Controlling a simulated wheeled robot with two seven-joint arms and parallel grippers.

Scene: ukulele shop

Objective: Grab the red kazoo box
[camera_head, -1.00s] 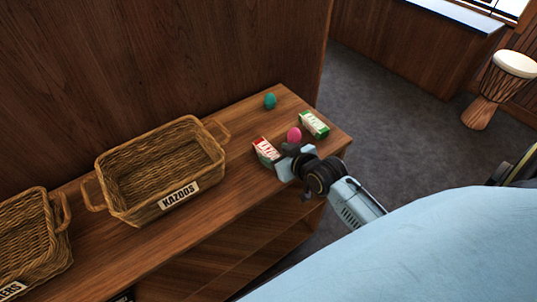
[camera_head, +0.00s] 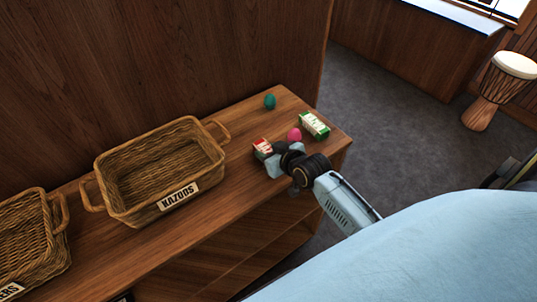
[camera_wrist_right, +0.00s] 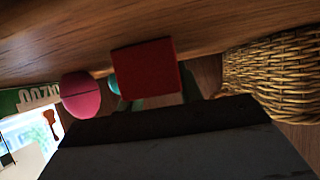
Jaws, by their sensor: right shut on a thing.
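The red kazoo box (camera_head: 261,146) is at the right part of the wooden counter, partly hidden behind my right gripper (camera_head: 273,162). In the right wrist view the red box (camera_wrist_right: 147,68) shows its plain red end between the two fingers, and the gripper is shut on it. I cannot tell whether the box still touches the counter. My left gripper is not in view.
A pink egg (camera_head: 294,135) lies close beside the gripper, with a green-and-white box (camera_head: 314,125) beyond. A teal egg (camera_head: 269,101) sits farther back. The KAZOOS basket (camera_head: 101,180) stands left, empty; another basket (camera_head: 66,244) is at far left.

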